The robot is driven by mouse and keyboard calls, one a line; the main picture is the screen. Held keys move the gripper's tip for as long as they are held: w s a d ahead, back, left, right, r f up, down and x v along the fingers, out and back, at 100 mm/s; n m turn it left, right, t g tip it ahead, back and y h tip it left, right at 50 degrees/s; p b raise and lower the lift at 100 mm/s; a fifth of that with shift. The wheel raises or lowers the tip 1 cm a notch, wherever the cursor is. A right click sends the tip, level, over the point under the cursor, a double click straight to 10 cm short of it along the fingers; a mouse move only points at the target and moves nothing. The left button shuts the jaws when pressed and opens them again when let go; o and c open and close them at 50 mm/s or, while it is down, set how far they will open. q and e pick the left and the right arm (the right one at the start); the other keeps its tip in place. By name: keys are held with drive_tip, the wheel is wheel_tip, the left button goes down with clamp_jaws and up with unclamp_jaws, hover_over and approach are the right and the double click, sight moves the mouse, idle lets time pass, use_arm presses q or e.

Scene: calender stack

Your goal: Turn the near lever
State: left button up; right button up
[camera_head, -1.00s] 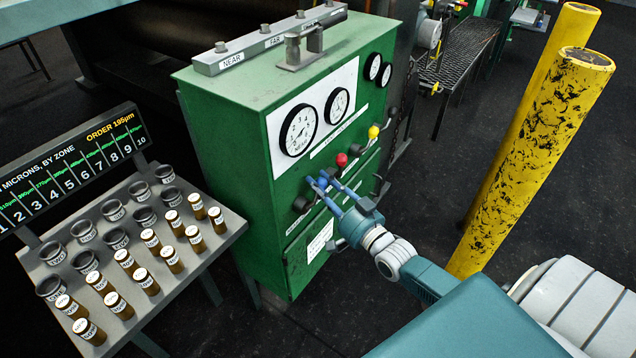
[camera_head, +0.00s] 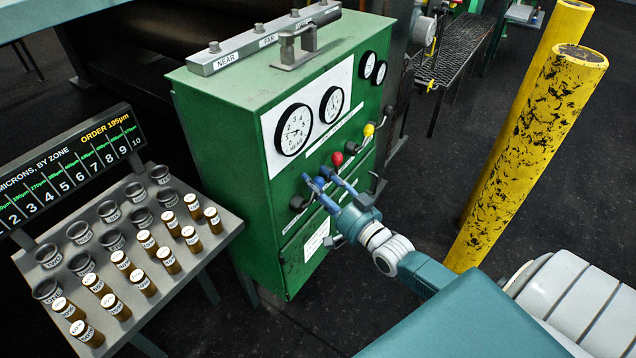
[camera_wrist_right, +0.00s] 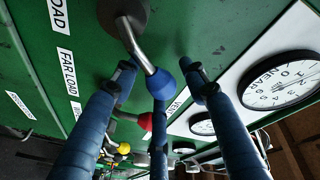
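The near lever is a bent metal rod with a blue knob (camera_wrist_right: 162,82), rising from a grey hub (camera_wrist_right: 125,14) on the green cabinet front. The hub (camera_head: 297,203) also shows in the head view, below the NEAR gauge (camera_head: 293,130). My right gripper (camera_head: 318,184) is at this lever. In the right wrist view its blue fingers (camera_wrist_right: 160,84) stand apart around the knob, with gaps at the left and right fingers. The third finger lies behind the knob; I cannot tell whether it touches. In the head view the fingers largely hide the knob. My left gripper is not in view.
A red-knobbed lever (camera_head: 338,158) and a yellow-knobbed lever (camera_head: 369,129) sit farther along the green cabinet (camera_head: 225,150). Yellow bollards (camera_head: 530,150) stand right of my arm. A sloping rack (camera_head: 215,230) of brown vials stands left.

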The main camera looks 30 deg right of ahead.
drive_tip(key=shift+s+f, duration=0.1)
drive_tip(key=shift+s, duration=0.2)
drive_tip(key=s+d, duration=0.1)
drive_tip(key=s, duration=1)
drive_tip(key=shift+s+f, duration=0.15)
drive_tip(key=shift+f, duration=0.05)
drive_tip(key=s+f+n+g+h+b, duration=0.1)
drive_tip(key=s+f+g, duration=0.25)
drive_tip(key=f, duration=0.85)
drive_tip(key=s+f+n+g, duration=0.15)
drive_tip(key=s+f, duration=0.25)
drive_tip(key=f, duration=0.7)
drive_tip(key=s+f+n+g+h+b, duration=0.1)
drive_tip(key=s+f+g, duration=0.25)
drive_tip(key=f, duration=0.85)
drive_tip(key=s+a+f+n+g, duration=0.2)
drive_tip(key=s+a+f+g, duration=0.1)
drive_tip(key=s+f, duration=0.4)
drive_tip(key=s+a+f+n+g+b, duration=0.1)
drive_tip(key=s+a+f, duration=0.4)
drive_tip(key=s, duration=0.6)
drive_tip(key=s+a+f+n+g, duration=0.3)
drive_tip(key=s+a+f+g, duration=0.2)
drive_tip(key=s+f, duration=0.3)
drive_tip(key=shift+s+f+b, duration=0.3)
drive_tip(key=shift+s+b, duration=0.1)
drive_tip(key=shift+s, duration=0.35)
